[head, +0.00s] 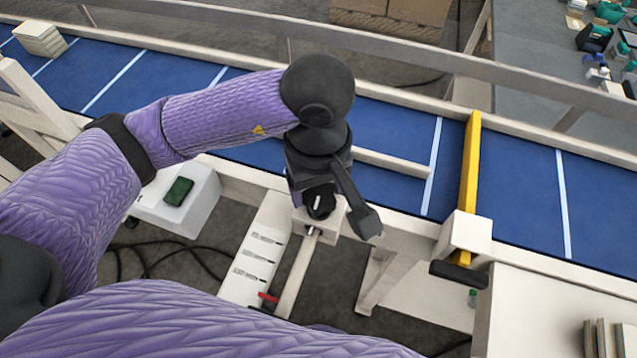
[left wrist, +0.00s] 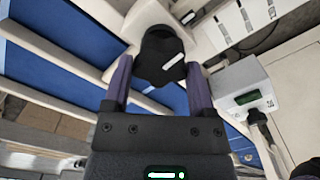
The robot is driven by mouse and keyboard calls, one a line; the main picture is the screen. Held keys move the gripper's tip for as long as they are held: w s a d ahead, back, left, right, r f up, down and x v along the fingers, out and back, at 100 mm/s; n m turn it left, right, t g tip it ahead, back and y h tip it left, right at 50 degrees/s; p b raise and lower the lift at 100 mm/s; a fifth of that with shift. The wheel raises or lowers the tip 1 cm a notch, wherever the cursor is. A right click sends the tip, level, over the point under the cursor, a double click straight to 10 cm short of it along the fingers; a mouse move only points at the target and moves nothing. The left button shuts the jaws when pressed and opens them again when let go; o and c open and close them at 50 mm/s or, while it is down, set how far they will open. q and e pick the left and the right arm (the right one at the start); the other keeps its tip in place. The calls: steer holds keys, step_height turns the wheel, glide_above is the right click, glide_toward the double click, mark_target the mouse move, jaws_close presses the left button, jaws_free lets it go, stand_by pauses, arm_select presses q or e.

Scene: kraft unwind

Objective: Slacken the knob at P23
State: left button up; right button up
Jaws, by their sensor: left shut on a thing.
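The black knob (head: 319,203) with a white mark sits on a pale block at the near side of the blue conveyor. In the left wrist view the lobed knob (left wrist: 160,58) is between my two purple-sided fingers. My left gripper (left wrist: 161,78) is shut on the knob, with a finger on each side of it. In the head view my left gripper (head: 317,196) comes down on the knob from above and hides part of it. I cannot read a P23 label. My right gripper is not in view.
Beside the knob is a white plate (head: 252,262) with several slots and a red pointer (head: 268,297). A white box with a green display (head: 179,191) is to the left. A yellow bar (head: 469,165) crosses the blue belt (head: 520,185) to the right. Cables lie on the floor.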

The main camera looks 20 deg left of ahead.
arm_select(q)
steer(key=n+b, duration=0.1)
steer(key=n, duration=0.1)
steer(key=n+b, duration=0.2)
steer(key=n, duration=0.1)
steer(key=shift+s+a+f, duration=0.1)
steer(key=shift+f, duration=0.1)
steer(key=n+b, duration=0.2)
steer(key=n, duration=0.3)
steer(key=shift+s+n+b, duration=0.15)
steer(key=shift+n+b, duration=0.15)
steer(key=shift+b, duration=0.05)
steer(key=n+b, duration=0.1)
steer(key=n, duration=0.1)
steer(key=shift+s+n, duration=0.1)
steer(key=shift+n, duration=0.2)
steer(key=n, duration=0.2)
steer(key=shift+n+b, duration=0.4)
steer(key=n+b, duration=0.1)
steer(key=n, duration=0.4)
steer(key=shift+r+n, duration=0.1)
steer(key=shift+n, duration=0.2)
steer(key=o, duration=1.2)
steer(key=shift+r, duration=0.15)
